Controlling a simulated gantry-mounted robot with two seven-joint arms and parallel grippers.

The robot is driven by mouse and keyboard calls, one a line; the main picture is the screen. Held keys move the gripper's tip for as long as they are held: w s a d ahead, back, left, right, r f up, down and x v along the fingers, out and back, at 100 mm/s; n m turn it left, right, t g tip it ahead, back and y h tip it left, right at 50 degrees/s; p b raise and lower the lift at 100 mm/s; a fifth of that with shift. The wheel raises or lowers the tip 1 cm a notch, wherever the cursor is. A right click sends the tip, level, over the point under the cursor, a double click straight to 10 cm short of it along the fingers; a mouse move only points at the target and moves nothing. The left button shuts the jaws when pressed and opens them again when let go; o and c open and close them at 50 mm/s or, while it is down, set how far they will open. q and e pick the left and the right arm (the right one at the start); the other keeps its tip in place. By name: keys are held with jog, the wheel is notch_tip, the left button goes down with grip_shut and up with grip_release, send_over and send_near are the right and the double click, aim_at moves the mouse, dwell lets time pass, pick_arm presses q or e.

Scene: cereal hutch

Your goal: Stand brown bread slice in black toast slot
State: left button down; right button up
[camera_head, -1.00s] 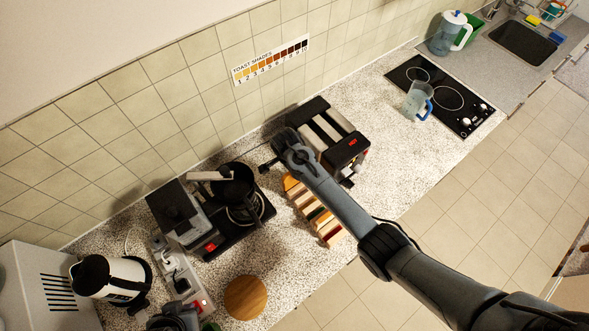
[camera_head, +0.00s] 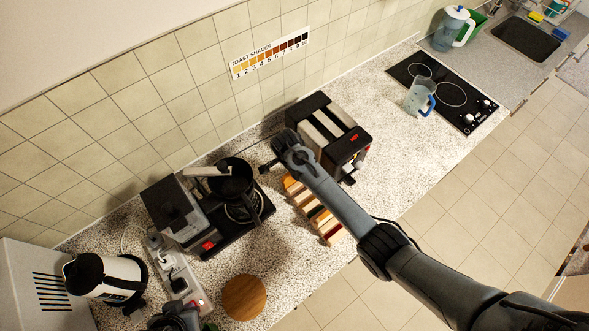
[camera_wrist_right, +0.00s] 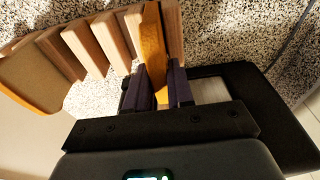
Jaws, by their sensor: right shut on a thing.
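My right gripper (camera_wrist_right: 160,90) is shut on a golden-brown slice (camera_wrist_right: 152,45), with a dark finger on each side of it. The slice is still in line with the wooden slices or dividers of the rack (camera_wrist_right: 110,40); whether it is lifted cannot be told. In the head view, the rack's colored row (camera_head: 318,214) lies below my right gripper (camera_head: 290,150), whose fingertips are hidden. The black toaster (camera_head: 350,147), with pale strips and dark slots on top, stands just right of it. A dark part at the bottom edge may be my left gripper (camera_head: 175,318); its fingers cannot be made out.
A coffee-maker-like appliance (camera_head: 175,210) and a dark pot (camera_head: 235,182) stand left of the toaster. A round wooden board (camera_head: 244,297) lies in front. A kettle (camera_head: 98,275) is at far left. Clear counter lies between toaster and cooktop (camera_head: 450,95), where a jug (camera_head: 419,97) stands.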

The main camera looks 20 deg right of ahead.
jog(key=o, duration=0.8)
jog(key=shift+r, duration=0.1)
jog(key=r, duration=0.3)
jog(key=a+r, duration=0.1)
jog(key=r, duration=0.5)
jog(key=shift+s+a+b, duration=0.15)
jog(key=shift+a+b, duration=0.05)
jog(key=shift+b, duration=0.2)
jog(key=shift+a+r, duration=0.1)
jog(key=shift+r, duration=0.65)
jog(key=shift+s, duration=0.1)
jog(key=s+f+n+y+p, duration=0.1)
jog(key=s+f+n+p, duration=0.15)
jog(key=s+n, duration=0.4)
jog(key=s+d+r+n+t+p, duration=0.1)
jog(key=s+d+r+n, duration=0.1)
jog(key=s, duration=0.6)
jog(key=s+d+r+n+t+p, duration=0.1)
jog(key=s+d+r+n, duration=0.1)
jog(key=s+n, duration=0.3)
jog(key=s+d+r+n+t+y+p, duration=0.1)
jog(key=s+d+r+n, duration=0.1)
jog(key=s, duration=0.8)
jog(key=shift+s+d+r+n+p, duration=0.1)
jog(key=shift+s+r+n+p, duration=0.1)
jog(key=shift+r+n, duration=0.25)
jog(key=shift+s+d+r+n+p, duration=0.1)
jog(key=shift+r+n+p, duration=0.1)
jog(key=shift+r, duration=0.45)
